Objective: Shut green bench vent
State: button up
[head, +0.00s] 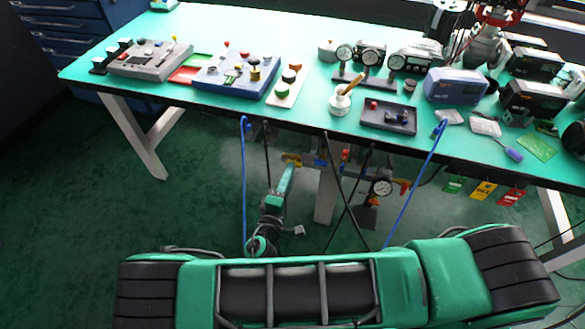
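Under the front edge of the green-topped bench (215,105) is pipework with small valves. One has a yellow handle (292,159), and a red handle (404,187) sits right of a round gauge (381,187). I cannot tell which fitting is the green vent, or how its handle stands. My green and dark arm rises from the floor area toward the yellow handle. My gripper (290,165) seems to be at its upper end, close to that handle. Its fingers are too small to make out, so I cannot tell whether they touch the handle.
Blue hoses (244,185) and black cables hang from the bench front. Green, yellow and red tags (483,191) hang at the right. A white bench leg (133,135) stands at the left. Control boxes, gauges and meters crowd the top. Dark green floor (90,190) is clear at left.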

jog(key=shift+x, duration=1.4)
grip_shut()
jog(key=shift+n, duration=0.8)
grip_release()
jog(key=v, duration=1.1)
